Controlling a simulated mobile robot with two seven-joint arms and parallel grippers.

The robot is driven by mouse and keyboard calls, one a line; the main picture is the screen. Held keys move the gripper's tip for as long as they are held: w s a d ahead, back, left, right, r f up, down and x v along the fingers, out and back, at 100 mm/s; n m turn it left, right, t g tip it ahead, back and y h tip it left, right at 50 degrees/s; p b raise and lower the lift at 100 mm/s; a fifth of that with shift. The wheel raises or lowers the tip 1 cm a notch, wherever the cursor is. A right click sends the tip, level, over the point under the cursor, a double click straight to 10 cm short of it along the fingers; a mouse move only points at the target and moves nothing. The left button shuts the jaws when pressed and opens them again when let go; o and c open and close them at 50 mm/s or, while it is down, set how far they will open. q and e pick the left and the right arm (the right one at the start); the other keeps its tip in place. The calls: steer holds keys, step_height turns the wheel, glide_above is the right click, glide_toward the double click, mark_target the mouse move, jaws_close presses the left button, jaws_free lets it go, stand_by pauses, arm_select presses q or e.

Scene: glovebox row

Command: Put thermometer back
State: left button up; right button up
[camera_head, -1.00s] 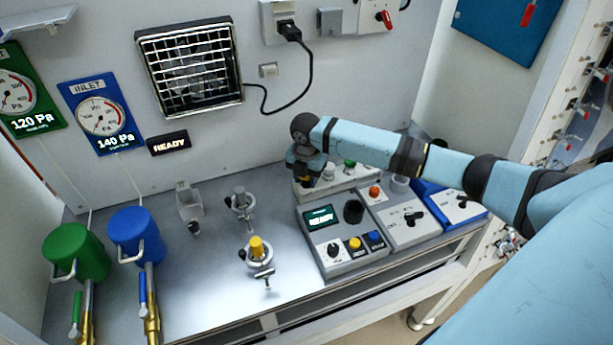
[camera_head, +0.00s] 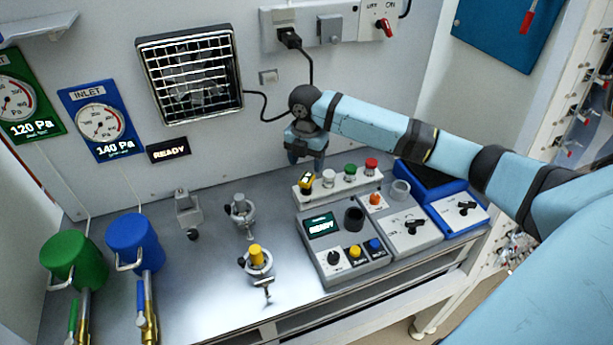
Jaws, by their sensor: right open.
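My right gripper (camera_head: 305,162) hangs with its fingers down above the left end of a white block (camera_head: 337,186). It is open, and I see nothing held in it. A small yellow-and-black item (camera_head: 305,181) stands at that left end, just below the fingers and apart from them. It may be the thermometer, but it is too small to tell. White, green and red-topped pieces stand in a row to its right on the same block. My left gripper is out of view.
A grey control box with a READY screen (camera_head: 321,225) stands in front of the block. A yellow-topped clamp stand (camera_head: 258,262) and a grey one (camera_head: 241,212) stand to the left. Green (camera_head: 70,260) and blue (camera_head: 133,240) canisters stand far left.

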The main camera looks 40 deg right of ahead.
steer(key=shift+r, duration=1.6)
